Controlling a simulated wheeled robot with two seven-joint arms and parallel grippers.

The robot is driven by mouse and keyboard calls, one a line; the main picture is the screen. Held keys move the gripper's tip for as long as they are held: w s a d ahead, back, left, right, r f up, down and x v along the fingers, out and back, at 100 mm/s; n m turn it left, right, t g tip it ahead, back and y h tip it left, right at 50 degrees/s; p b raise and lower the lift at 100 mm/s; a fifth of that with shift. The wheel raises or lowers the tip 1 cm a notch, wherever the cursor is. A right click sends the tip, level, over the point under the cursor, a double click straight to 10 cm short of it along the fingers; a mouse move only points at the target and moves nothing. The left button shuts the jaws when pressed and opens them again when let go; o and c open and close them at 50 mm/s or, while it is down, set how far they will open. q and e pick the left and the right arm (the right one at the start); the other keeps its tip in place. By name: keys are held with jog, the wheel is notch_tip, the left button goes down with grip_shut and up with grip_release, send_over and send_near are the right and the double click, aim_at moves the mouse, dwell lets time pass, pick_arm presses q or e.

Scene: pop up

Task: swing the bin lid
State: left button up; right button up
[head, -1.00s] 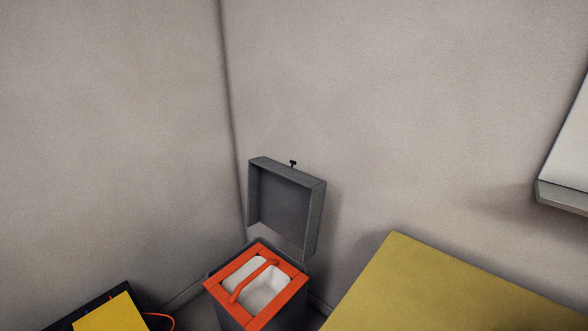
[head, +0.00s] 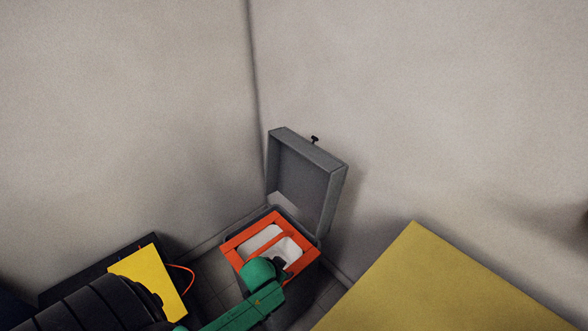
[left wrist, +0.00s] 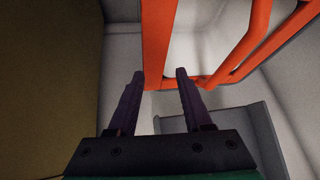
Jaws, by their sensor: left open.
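The grey bin has an orange rim (head: 303,274) and white compartments inside. Its grey lid (head: 312,180) stands open, upright at the back against the corner, with a small black knob (head: 315,139) on its top edge. My left arm, green at the wrist, reaches over the front of the bin, and its gripper (head: 283,266) is partly hidden there. In the left wrist view the gripper (left wrist: 160,74) has its two dark fingers apart with nothing between them, near the orange rim (left wrist: 156,40). I cannot tell whether they touch it. My right gripper is not in view.
A yellow-topped surface (head: 430,285) lies right of the bin. A yellow panel on a dark box (head: 150,272), with an orange cable, stands at the lower left. Walls meet in a corner close behind the bin.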

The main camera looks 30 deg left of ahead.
pick_arm(q)
jog(key=w+a+r+t+h+p, duration=0.1)
jog(key=w+a+r+t, duration=0.2)
jog(key=w+r, duration=0.5)
jog(key=w+a+r+t+p, duration=0.1)
jog(key=w+a+r+t, duration=0.15)
jog(key=w+r, duration=0.5)
jog(key=m+t+h+p, duration=0.1)
jog(key=m+t+h, duration=0.1)
jog(key=t+h, duration=0.15)
send_near(311, 144)
jog(key=w+r, duration=0.2)
jog(key=shift+h, duration=0.25)
jog(key=b+x, duration=0.1)
jog(key=x, duration=0.1)
jog(key=b+x, duration=0.2)
jog(key=x, duration=0.1)
jog(key=f+b+x, duration=0.1)
jog(key=b+x, duration=0.1)
jog(key=x, duration=0.1)
jog(key=shift+s+d, duration=0.1)
jog(key=shift+s, duration=0.1)
jog(key=shift+w+r, duration=0.1)
jog(key=shift+r, duration=0.05)
grip_shut()
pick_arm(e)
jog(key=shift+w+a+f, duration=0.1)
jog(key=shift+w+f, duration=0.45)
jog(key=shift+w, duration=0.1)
